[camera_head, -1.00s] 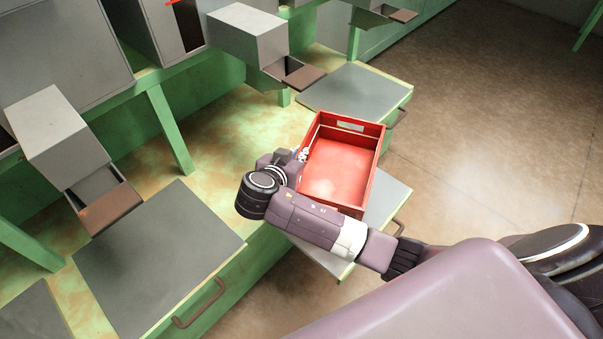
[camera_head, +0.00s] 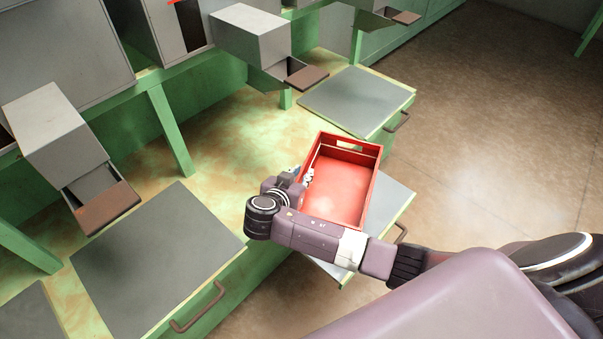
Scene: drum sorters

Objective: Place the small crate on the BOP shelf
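The small red crate (camera_head: 370,193) is in the middle of the head view and looks empty. It is above a grey-topped pulled-out board (camera_head: 392,196) at the bench edge; I cannot tell whether it touches it. My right gripper (camera_head: 303,178) is at the crate's left wall, at the end of my arm from the right. Its fingers are small and partly hidden, but they appear closed on that wall. No shelf marked BOP can be made out. My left gripper is not in view.
The green bench (camera_head: 215,135) has bare worn space left of the crate. Grey panels with handles (camera_head: 160,255) and (camera_head: 355,98) lie along its front. Grey chutes with brown-edged trays (camera_head: 105,207) and (camera_head: 307,76) overhang the bench. Open floor (camera_head: 480,130) is at the right.

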